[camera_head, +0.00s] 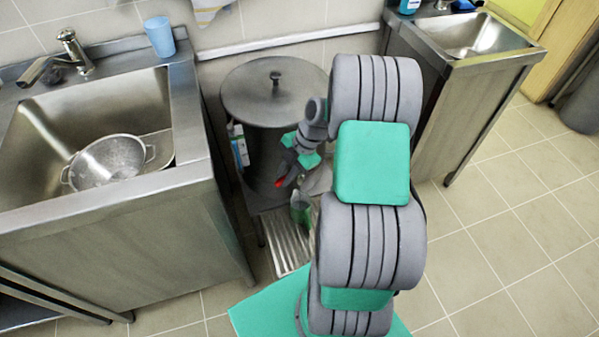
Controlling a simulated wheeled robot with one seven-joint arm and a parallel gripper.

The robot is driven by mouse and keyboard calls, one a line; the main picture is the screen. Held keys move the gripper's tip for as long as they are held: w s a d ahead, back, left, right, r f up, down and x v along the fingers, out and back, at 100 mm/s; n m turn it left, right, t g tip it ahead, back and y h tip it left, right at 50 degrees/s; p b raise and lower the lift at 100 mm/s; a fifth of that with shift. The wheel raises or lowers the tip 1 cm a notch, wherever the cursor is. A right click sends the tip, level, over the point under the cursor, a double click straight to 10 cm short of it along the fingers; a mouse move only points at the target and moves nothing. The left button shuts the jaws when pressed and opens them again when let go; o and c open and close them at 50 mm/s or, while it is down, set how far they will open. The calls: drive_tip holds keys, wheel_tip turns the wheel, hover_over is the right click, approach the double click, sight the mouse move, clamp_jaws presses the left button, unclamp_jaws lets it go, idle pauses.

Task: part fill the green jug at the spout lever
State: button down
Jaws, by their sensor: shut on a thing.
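The green jug (300,208) stands upright on the slatted metal rack in front of the big steel stockpot (255,145). Its inside is too small to make out, so I cannot tell the water level. The red spout lever (279,182) shows at the front of the pot, a little above and left of the jug. My gripper (286,177) is at the lever, with its dark fingers shut on it. The spout itself is mostly hidden behind my gripper and wrist. My gripper is apart from the jug.
The pot's lid (240,92) is on. A steel sink (90,120) with a colander (106,160) and a blue cup (159,36) stands left. Another sink unit (470,90) stands right of my arm. The slatted rack (285,245) lies low between them.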

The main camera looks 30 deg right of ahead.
drive_tip(key=c, duration=1.4)
unclamp_jaws()
drive_tip(key=shift+o, duration=0.2)
drive_tip(key=w+v, duration=0.1)
drive_tip(key=v, duration=0.6)
drive_tip(key=shift+s+d+r+p, duration=0.25)
drive_tip(key=shift+s+r+p, duration=0.2)
drive_tip(key=shift+s, duration=0.1)
